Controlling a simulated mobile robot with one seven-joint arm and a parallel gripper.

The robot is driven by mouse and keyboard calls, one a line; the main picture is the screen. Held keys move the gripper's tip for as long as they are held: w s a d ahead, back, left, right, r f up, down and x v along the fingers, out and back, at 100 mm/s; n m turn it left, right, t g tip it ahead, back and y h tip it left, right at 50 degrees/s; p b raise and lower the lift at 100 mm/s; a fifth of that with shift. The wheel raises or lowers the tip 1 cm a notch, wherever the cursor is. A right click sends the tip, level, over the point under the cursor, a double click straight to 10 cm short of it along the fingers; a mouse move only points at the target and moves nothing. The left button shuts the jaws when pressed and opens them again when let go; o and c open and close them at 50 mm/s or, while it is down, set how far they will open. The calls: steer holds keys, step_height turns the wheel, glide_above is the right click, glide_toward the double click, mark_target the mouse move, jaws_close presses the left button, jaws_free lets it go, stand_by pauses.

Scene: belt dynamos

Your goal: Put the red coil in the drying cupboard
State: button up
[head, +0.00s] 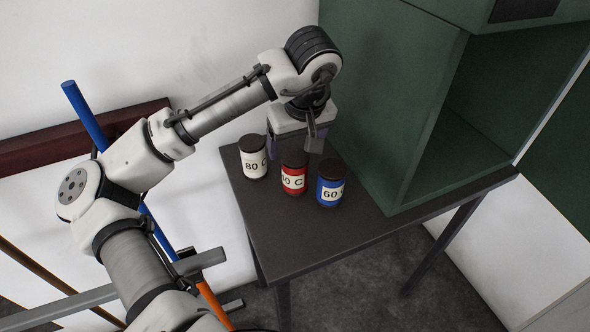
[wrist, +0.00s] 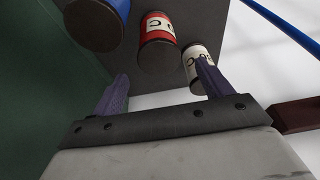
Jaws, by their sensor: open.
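The red coil (head: 293,179) is an upright can with a dark top and a white label, in the middle of a row of three on the dark table. In the wrist view the red coil (wrist: 158,40) lies ahead, roughly between the finger lines. My gripper (head: 295,146) is open and empty, behind the row on the wall side; its two purple fingers (wrist: 163,88) show apart in the wrist view. I cannot tell whether they touch any can. The drying cupboard (head: 400,190) is the green box at the table's right, with its open front facing right.
A white can (head: 253,163) stands left of the red one and a blue can (head: 330,190) stands close on its right, near the cupboard's side wall. The table's front part (head: 320,228) is bare. A blue pole (head: 84,115) leans at the left wall.

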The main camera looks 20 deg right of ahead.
mark_target(296, 157)
steer(key=shift+s+p+x, duration=0.2)
steer(key=shift+p+x, duration=0.25)
steer(key=shift+x, duration=0.95)
steer(key=shift+s+p+x, duration=0.25)
steer(key=shift+p+x, duration=0.2)
steer(key=shift+x, duration=1)
steer(key=c, duration=1.5)
steer(key=shift+r, duration=0.1)
step_height(296, 157, up, 20)
steer(key=shift+f+b, duration=0.15)
steer(key=shift+b, duration=1.05)
